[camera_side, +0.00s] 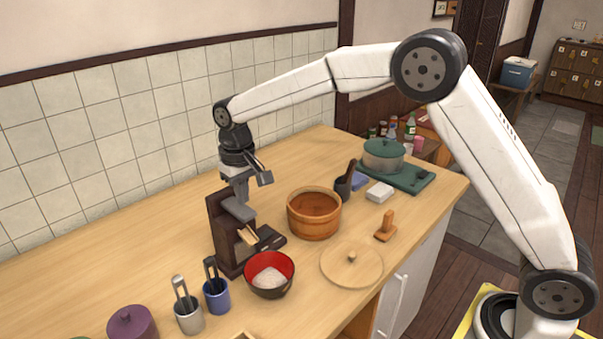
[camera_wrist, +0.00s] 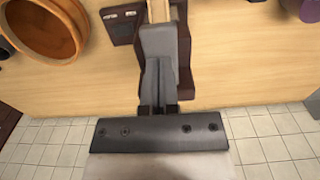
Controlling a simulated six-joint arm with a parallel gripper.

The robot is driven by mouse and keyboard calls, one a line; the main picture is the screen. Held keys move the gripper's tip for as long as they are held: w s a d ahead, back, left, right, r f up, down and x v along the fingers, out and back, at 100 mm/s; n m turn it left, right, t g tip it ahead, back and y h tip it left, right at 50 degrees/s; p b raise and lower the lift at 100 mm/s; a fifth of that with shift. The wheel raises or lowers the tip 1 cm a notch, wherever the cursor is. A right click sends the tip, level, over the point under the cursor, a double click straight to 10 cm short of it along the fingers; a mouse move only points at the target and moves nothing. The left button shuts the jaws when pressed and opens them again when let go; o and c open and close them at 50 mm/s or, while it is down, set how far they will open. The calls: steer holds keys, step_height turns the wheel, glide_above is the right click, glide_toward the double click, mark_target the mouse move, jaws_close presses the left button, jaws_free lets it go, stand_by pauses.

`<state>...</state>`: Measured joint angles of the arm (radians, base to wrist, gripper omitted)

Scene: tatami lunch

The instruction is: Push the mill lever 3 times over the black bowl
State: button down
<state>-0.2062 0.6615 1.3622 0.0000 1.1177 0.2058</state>
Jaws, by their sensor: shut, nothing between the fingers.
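The dark brown mill (camera_side: 225,235) stands upright on the counter, with a grey part like a lever (camera_side: 240,208) at its upper front and a pale wooden piece (camera_side: 247,235) below. My gripper (camera_side: 241,196) is shut and empty, pointing down just above the grey part; I cannot tell whether they touch. In the wrist view my gripper's grey fingers (camera_wrist: 164,45) hide part of the mill (camera_wrist: 183,75). The black bowl (camera_side: 284,289), red inside with white contents, sits in front of the mill to its lower right in the side view. The wrist view does not clearly show it.
A wooden tub (camera_side: 314,219) stands right of the mill. A round wooden lid (camera_side: 352,266) lies right of the bowl. A grey cup (camera_side: 189,318) and a blue cup (camera_side: 217,297) with utensils stand left of the bowl. The tiled wall (camera_side: 110,120) runs behind.

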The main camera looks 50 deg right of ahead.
mark_target(244, 211)
steer(key=shift+f, duration=0.5)
steer(key=shift+f, duration=1.8)
steer(key=shift+r, duration=2.3)
steer(key=shift+f, duration=0.25)
